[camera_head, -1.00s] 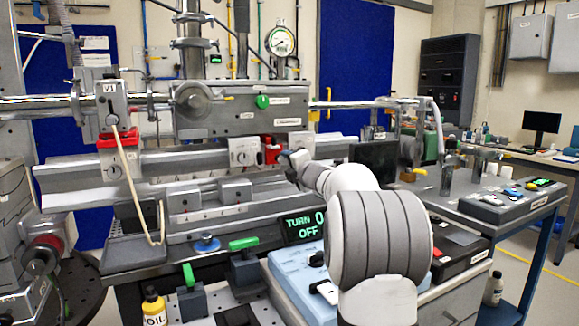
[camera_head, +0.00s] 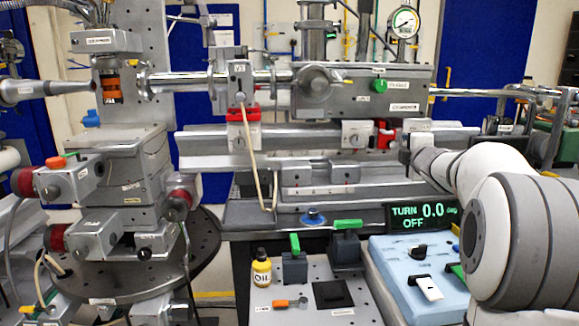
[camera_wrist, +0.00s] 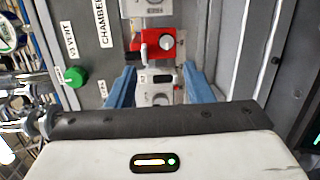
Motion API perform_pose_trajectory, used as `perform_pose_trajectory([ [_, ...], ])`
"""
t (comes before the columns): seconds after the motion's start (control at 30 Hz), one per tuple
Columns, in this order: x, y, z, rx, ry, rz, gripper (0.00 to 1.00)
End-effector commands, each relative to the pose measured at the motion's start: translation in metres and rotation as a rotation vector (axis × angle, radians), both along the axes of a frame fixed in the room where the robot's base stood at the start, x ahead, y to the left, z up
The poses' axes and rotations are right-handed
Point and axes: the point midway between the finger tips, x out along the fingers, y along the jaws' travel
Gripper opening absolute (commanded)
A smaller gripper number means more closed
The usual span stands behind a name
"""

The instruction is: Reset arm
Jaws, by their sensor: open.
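My gripper (camera_wrist: 160,82) shows in the wrist view as two blue fingers spread apart, with nothing clamped. Between and just beyond them is a pale block with a dark slot (camera_wrist: 157,79); I cannot tell whether the fingers touch it. A red block with a white knob (camera_wrist: 160,44) sits past the fingertips. In the head view my arm reaches in from the right edge, its end close to the rail below the grey chamber (camera_head: 345,92). The fingers themselves are hard to make out there.
An oil bottle (camera_head: 262,270) and green-handled clamps (camera_head: 294,262) stand on a perforated plate.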

Motion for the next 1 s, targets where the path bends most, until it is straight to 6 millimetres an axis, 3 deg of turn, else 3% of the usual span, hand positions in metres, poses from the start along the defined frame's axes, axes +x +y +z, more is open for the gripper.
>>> perform_pose_trajectory([
  [0.03, -0.016, 0.012, 0.028, 0.093, 0.03, -0.049, 0.47],
  [0.17, -0.065, 0.034, 0.036, 0.37, 0.14, -0.211, 0.47],
  [0.37, -0.161, 0.08, 0.026, 0.764, 0.35, -0.466, 0.47],
  [0.5, -0.244, 0.12, 0.014, 1.01, 0.524, -0.664, 0.47],
  [0.7, -0.351, 0.17, -0.001, 1.237, 0.756, -0.918, 0.47],
  [0.83, -0.39, 0.188, -0.008, 1.297, 0.845, -1.017, 0.47],
  [1.0, -0.405, 0.196, -0.013, 1.319, 0.88, -1.057, 0.47],
])
